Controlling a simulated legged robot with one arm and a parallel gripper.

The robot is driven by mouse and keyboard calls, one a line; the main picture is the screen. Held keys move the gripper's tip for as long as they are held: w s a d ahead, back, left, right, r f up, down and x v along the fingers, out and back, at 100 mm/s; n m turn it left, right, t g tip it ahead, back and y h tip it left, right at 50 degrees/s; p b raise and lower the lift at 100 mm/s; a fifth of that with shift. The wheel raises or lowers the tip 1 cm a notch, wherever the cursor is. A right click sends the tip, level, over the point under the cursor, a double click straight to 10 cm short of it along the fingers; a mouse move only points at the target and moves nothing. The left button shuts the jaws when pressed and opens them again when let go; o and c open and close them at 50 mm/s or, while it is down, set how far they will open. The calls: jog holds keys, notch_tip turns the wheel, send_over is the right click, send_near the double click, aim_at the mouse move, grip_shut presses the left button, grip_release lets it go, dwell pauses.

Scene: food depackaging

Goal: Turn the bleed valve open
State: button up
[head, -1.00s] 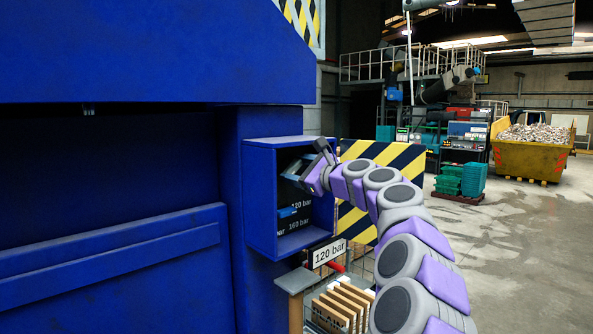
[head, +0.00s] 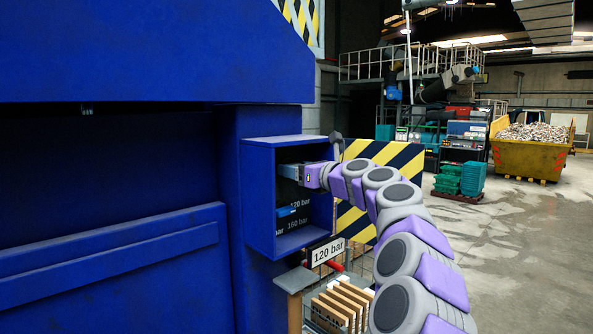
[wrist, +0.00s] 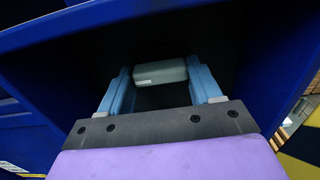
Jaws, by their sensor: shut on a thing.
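My gripper (head: 284,171) reaches from the right into an open-fronted blue box (head: 259,205) on the side of the blue machine. In the wrist view, its two blue fingers (wrist: 158,73) stand either side of a grey-green, block-shaped handle (wrist: 160,70) and are shut on it. I take this to be the bleed valve's handle; no label on it can be read. Lower in the box is a small blue part (head: 291,211) between the dark labels "120 bar" and "160 bar". The valve's body behind the handle is hidden in shadow.
A "120 bar" sign (head: 327,252) stands below the box, with a red part under it. A crate of upright wooden pieces (head: 343,305) is below that. A yellow-black striped panel (head: 405,160) stands behind my arm. Open floor lies to the right.

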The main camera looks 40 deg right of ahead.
jog(key=shift+f, duration=0.2)
jog(key=o, duration=1.1)
jog(key=shift+w+d, duration=0.15)
jog(key=shift+w, duration=0.05)
jog(key=shift+c, duration=0.2)
jog(key=shift+s+r, duration=0.1)
jog(key=shift+s, duration=0.05)
jog(key=s+d+b, duration=0.1)
jog(key=s+b, duration=0.1)
jog(key=s, duration=1.5)
jog(key=shift+d, duration=0.3)
jog(key=shift+s, duration=0.1)
